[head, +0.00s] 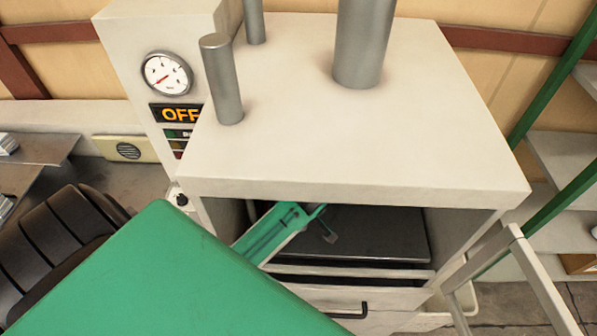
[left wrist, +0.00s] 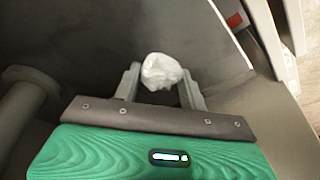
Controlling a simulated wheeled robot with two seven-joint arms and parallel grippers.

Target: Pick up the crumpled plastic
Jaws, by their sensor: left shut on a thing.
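The crumpled plastic (left wrist: 161,71) is a small whitish lump in the left wrist view. My left gripper (left wrist: 160,75) is shut on it, with one grey finger on each side. In the head view my green left arm reaches into the open chamber of the machine (head: 355,115). My left gripper (head: 325,228) shows there only in part, under the machine's top, and the plastic cannot be made out in that view. My right gripper is in neither view.
The machine's thick top overhangs the chamber, with side walls close by. A dark plate (head: 375,240) lies inside, above a drawer with a black handle (head: 345,314). A gauge (head: 167,73) and an OFF sign (head: 180,114) are at left. A pale frame (head: 525,270) stands at right.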

